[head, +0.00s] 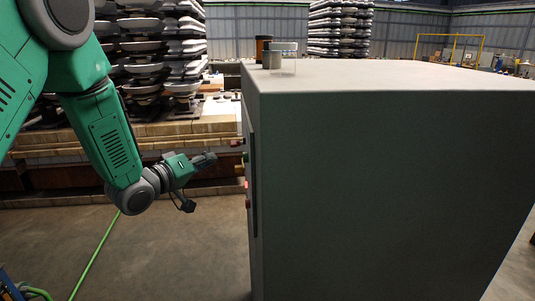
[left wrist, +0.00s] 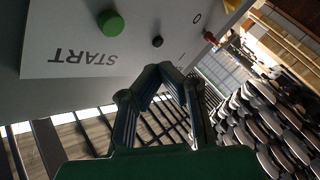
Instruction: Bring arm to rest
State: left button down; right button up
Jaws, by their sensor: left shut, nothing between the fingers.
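My left arm comes in from the upper left of the head view. Its gripper (head: 205,160) is near the left face of a large grey cabinet (head: 390,180), with a small gap between them. In the left wrist view the gripper (left wrist: 160,70) is shut and empty, its fingertips meeting just below the control panel (left wrist: 60,45). The panel carries a green button (left wrist: 110,23), a small black knob (left wrist: 157,41) and a red knob (left wrist: 209,37). The word START shows upside down. My right gripper is in neither view.
Stacks of insulators (head: 145,60) stand on wooden pallets (head: 190,125) behind my arm. More stacks (head: 340,28) stand at the back. A jar and small clear items (head: 278,57) sit on the cabinet top. A green cable (head: 95,255) lies on the floor, which is otherwise open left of the cabinet.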

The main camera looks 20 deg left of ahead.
pick_arm(q)
jog(key=shift+a, duration=0.15)
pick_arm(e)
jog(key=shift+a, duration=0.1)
pick_arm(q)
jog(key=s+d+f+m+g+y+b, duration=0.15)
jog(key=s+f, duration=0.25)
jog(key=f, duration=0.5)
jog(key=s+d+f+m+g+b, duration=0.1)
jog(key=s+d+f+g+b, duration=0.2)
jog(key=f, duration=0.7)
jog(key=s+d+f+m+g+y+b, duration=0.1)
jog(key=s+d+f+g, duration=0.15)
jog(key=s+f, duration=0.45)
pick_arm(e)
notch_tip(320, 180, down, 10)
jog(key=b, duration=0.4)
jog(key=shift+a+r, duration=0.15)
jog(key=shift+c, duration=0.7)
pick_arm(q)
jog(key=s+d+f+m+g, duration=0.2)
jog(key=s+f+g, duration=0.2)
jog(key=s+f, duration=0.5)
jog(key=s+d+f+m+g+y, duration=0.1)
jog(key=s+d+f+m+g, duration=0.1)
jog(key=s+f+g, duration=0.3)
jog(key=s+f, duration=0.4)
jog(key=s, duration=0.6)
jog(key=shift+f, duration=0.3)
